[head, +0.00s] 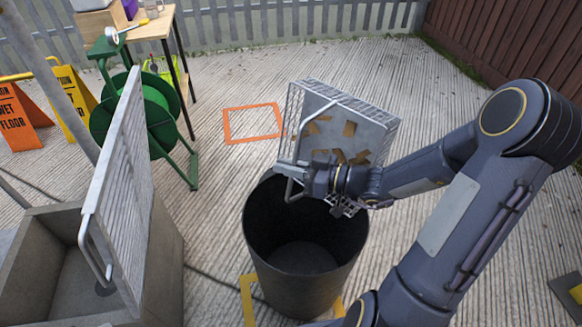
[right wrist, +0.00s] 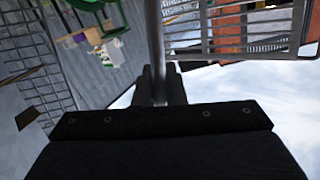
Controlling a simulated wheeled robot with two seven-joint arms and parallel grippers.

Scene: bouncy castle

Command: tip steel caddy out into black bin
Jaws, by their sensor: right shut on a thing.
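The steel caddy (head: 378,120) is a wire-sided basket, steeply tilted above the far rim of the black bin (head: 300,285). Several flat brown pieces (head: 349,129) show against its inside. My right gripper (head: 309,181) is shut on the caddy's handle (head: 290,190), above the bin's opening. In the right wrist view the handle bar (right wrist: 156,50) runs up from between the fingers (right wrist: 160,88), with a slatted caddy wall at upper right. The part of the bin floor that I see looks dark and empty. My left gripper is not in view.
A concrete sink (head: 165,250) with a raised metal grate (head: 125,190) stands at left. A green hose reel (head: 150,115), a small table (head: 150,28) and wet-floor signs (head: 18,115) stand behind. An orange square (head: 253,123) marks clear ground beyond the bin.

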